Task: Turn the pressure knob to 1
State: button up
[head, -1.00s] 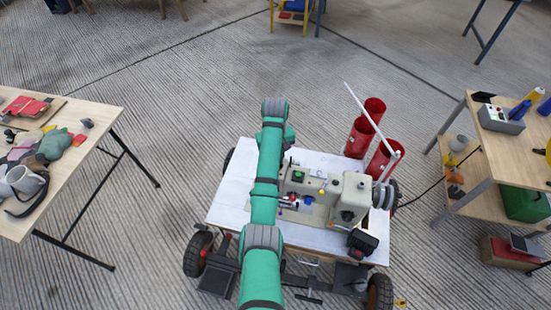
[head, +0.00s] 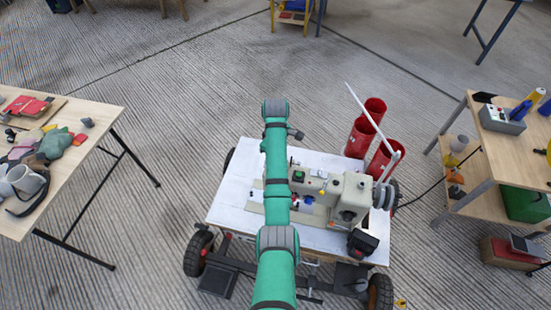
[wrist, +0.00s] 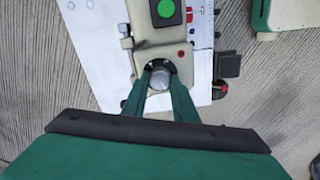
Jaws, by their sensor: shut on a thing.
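The cream sewing machine (head: 340,192) stands on a white-topped cart in the head view. In the wrist view its head end (wrist: 145,40) carries a green button (wrist: 166,11) on a black plate. Below that is a round grey knob (wrist: 159,80) with a dark collar behind it. My gripper (wrist: 160,71) is shut on this knob, one green finger on each side. No number or pointer on the knob can be read. In the head view my arm hides my gripper and the knob.
The white cart top (head: 232,200) has red bins (head: 359,137) at its back right. A wooden table (head: 85,118) with clutter stands left. A wooden shelf unit (head: 515,160) with a grey control box (head: 502,118) stands right.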

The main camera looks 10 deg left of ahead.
jog(key=shift+r+n, duration=0.1)
jog(key=shift+n, duration=0.2)
jog(key=o, duration=1)
jog(key=shift+o, duration=0.2)
jog(key=shift+r, duration=0.1)
jog(key=shift+w+r, duration=0.15)
jog(key=shift+r, duration=0.85)
jog(key=shift+w+r, duration=0.15)
jog(key=shift+r, duration=0.85)
jog(key=shift+s+d+r, duration=0.1)
jog(key=shift+s+r, duration=0.15)
jog(key=shift+r, duration=0.05)
notch_tip(320, 180, up, 7)
